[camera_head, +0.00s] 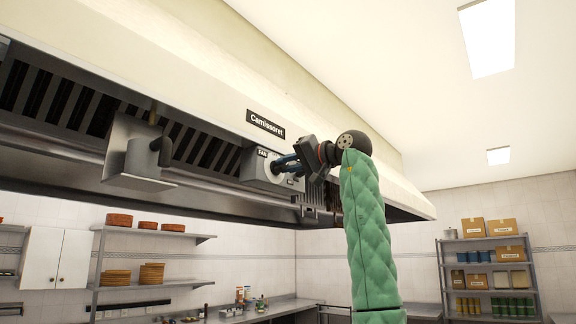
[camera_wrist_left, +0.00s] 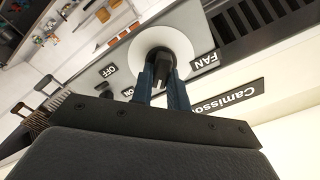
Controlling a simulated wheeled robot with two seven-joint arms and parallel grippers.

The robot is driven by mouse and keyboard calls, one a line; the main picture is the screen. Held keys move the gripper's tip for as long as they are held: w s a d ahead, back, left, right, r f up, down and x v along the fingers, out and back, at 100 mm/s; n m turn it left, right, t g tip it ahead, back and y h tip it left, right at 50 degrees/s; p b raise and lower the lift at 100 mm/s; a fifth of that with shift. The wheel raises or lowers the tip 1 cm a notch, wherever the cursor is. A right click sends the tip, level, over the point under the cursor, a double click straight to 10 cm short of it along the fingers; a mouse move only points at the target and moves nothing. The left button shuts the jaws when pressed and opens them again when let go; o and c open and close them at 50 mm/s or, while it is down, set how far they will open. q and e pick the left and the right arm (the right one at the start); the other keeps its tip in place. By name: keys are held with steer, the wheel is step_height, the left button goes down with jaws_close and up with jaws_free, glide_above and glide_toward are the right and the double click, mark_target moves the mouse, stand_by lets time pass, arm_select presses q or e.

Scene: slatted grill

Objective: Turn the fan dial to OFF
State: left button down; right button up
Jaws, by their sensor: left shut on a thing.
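The fan dial is a black knob (camera_wrist_left: 161,66) on a round white disc (camera_wrist_left: 150,42) in the left wrist view. It sits on a pale control box (camera_head: 254,170) under the hood, with a FAN label (camera_wrist_left: 205,61). An OFF label (camera_wrist_left: 108,71) and an ON label (camera_wrist_left: 128,92) are left of the disc in the wrist view, with ON nearer my gripper. My left gripper (camera_head: 276,165) reaches the box from the right. Its blue fingers (camera_wrist_left: 162,82) are shut on the knob, one on each side. The knob's exact pointing direction is unclear. My right gripper is not in view.
The hood (camera_head: 200,95) spans the upper scene, with a Camissoret sign (camera_head: 266,124) above the box. A metal box (camera_head: 135,160) hangs under the hood at left. Shelves (camera_head: 150,234) and a counter (camera_head: 285,305) are below. A stocked rack (camera_head: 488,275) stands at far right.

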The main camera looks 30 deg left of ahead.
arm_select(q)
steer(key=shift+n, duration=0.4)
steer(key=shift+f+n+b, duration=0.1)
steer(key=shift+n+b, duration=0.4)
steer(key=shift+n, duration=0.1)
steer(key=shift+n+b, duration=0.45)
steer(key=shift+n, duration=0.75)
steer(key=n+b, duration=0.1)
steer(key=n, duration=0.2)
steer(key=shift+s, duration=0.15)
steer(key=shift+n, duration=0.7)
steer(key=c, duration=1.4)
jaws_free()
steer(key=shift+a, duration=0.1)
steer(key=shift+o, duration=0.2)
